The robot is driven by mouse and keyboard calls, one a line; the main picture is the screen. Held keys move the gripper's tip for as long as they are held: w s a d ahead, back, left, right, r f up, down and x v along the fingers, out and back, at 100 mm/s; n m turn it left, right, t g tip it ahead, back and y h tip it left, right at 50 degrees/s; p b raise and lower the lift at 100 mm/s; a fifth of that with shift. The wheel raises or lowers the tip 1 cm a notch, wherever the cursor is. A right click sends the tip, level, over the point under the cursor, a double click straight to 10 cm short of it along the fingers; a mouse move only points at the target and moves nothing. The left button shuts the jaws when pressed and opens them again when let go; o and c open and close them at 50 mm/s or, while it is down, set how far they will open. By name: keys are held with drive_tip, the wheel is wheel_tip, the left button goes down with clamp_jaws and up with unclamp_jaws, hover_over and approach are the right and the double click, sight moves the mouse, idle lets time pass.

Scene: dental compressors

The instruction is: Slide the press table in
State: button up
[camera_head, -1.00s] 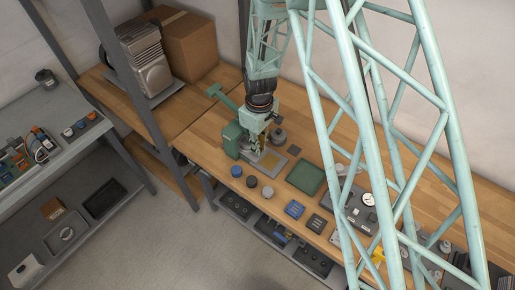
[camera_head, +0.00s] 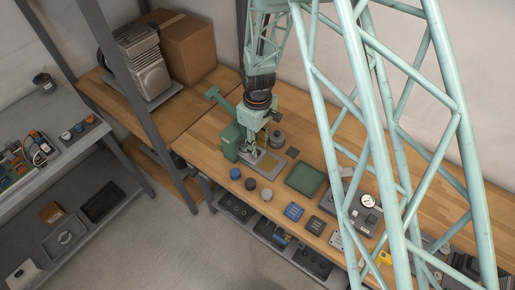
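The press is a green machine (camera_head: 232,142) near the left end of the wooden workbench, with a green lever (camera_head: 217,95) sticking out behind it. Its press table (camera_head: 268,163) is a flat grey plate at the front right of the press, with a small yellowish piece (camera_head: 262,156) on it. My gripper (camera_head: 257,140) points down right at the press, just above or beside the table. The fingertips are small and merge with the press, so I cannot tell whether they are open, shut or touching the table.
A green mat (camera_head: 304,179), a dark square (camera_head: 293,152), round caps (camera_head: 251,184), a blue block (camera_head: 293,211) and a gauge box (camera_head: 362,208) lie on the bench (camera_head: 207,149). A shelf with trays (camera_head: 270,231) is below. A grey post (camera_head: 135,75) stands to the left.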

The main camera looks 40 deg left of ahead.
wheel_tip(320, 180, up, 10)
drive_tip(key=shift+f, duration=0.25)
idle(0.4)
drive_tip(key=shift+d+f+b, duration=0.1)
drive_tip(key=shift+d+b, duration=0.05)
drive_tip(key=shift+b, duration=0.45)
